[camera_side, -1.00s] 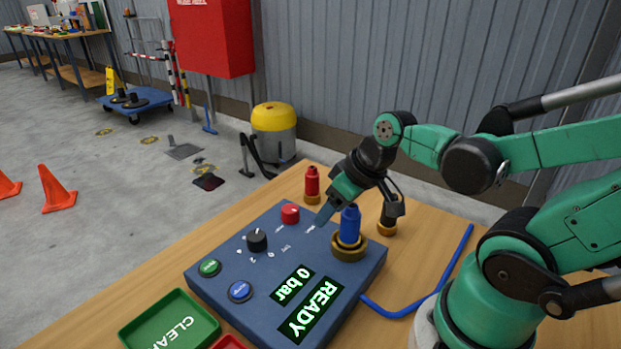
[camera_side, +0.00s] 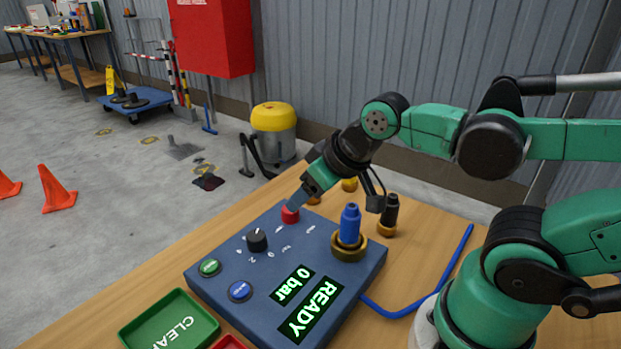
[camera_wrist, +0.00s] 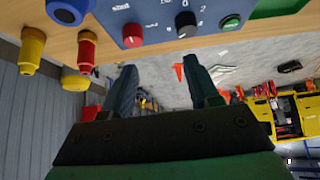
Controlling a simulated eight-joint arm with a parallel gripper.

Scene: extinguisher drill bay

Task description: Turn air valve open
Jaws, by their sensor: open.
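The blue control panel (camera_side: 225,280) lies on the wooden bench, its screens reading "0 bar" and "READY". A red knob (camera_side: 290,216) sits near its far edge, with small labels beside it; it seems to be the air valve. My gripper (camera_side: 293,203) is tilted down at this knob, its fingers partly covering it. Whether they touch it I cannot tell. In the wrist view my gripper (camera_wrist: 159,66) has its fingers apart with nothing held between them. The red knob (camera_wrist: 132,36) shows there beyond the left fingertip, and "Shut" is readable beside it.
A black dial (camera_side: 257,240), green button (camera_side: 209,267) and blue button (camera_side: 239,291) are on the panel. A blue fitting (camera_side: 350,225) stands upright in a brass ring there. A black fitting (camera_side: 390,212) stands behind. A green tray (camera_side: 170,325) lies at the front left.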

